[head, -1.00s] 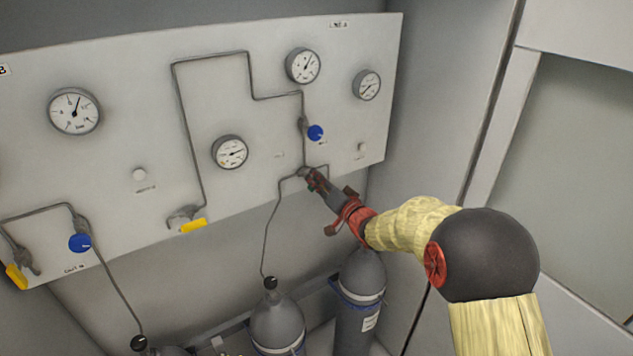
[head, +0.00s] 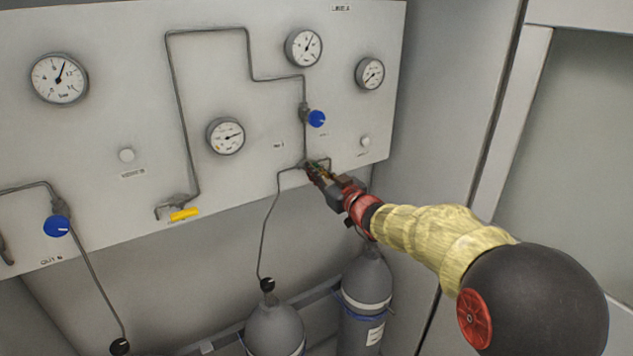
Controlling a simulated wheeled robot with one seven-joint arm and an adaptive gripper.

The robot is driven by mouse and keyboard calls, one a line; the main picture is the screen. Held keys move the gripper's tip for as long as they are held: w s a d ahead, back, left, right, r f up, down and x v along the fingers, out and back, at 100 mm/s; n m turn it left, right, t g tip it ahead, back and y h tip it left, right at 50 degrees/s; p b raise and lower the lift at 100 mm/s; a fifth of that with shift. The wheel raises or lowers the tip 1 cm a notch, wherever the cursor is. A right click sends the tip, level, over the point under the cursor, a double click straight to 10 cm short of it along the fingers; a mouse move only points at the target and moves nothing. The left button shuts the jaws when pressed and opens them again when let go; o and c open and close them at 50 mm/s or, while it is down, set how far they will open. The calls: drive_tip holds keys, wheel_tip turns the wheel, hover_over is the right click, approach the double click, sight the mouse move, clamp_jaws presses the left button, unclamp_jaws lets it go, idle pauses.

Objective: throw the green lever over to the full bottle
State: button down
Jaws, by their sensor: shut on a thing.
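My gripper (head: 316,172) is at the lower right of the wall panel, at the pipe junction below a blue knob. It is shut on the green lever (head: 315,166), of which only a small bit of green shows between the fingers. The fingers hide most of the lever, so its exact angle cannot be told. Two grey gas bottles stand below: a left bottle (head: 274,328) with a pipe running up to the junction, and a right bottle (head: 366,288) under my arm. Which one is full cannot be told from the bottles themselves.
The panel (head: 110,200) carries several round gauges, including one at the right (head: 370,73). A blue knob (head: 316,119) sits just above my gripper. A yellow lever (head: 184,214) and another blue knob (head: 57,226) are farther left. A cabinet wall stands close on the right.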

drive_tip(key=n+b, duration=0.2)
drive_tip(key=n, duration=0.1)
drive_tip(key=n+b, duration=0.1)
drive_tip(key=b, duration=0.1)
drive_tip(key=shift+s+a+f, duration=0.1)
drive_tip(key=shift+f, duration=0.2)
drive_tip(key=shift+n+b, duration=1.2)
drive_tip(key=shift+n, duration=0.4)
drive_tip(key=shift+a+r, duration=0.1)
drive_tip(key=c, duration=1.9)
unclamp_jaws()
drive_tip(key=shift+s, duration=0.15)
drive_tip(key=v, duration=1.2)
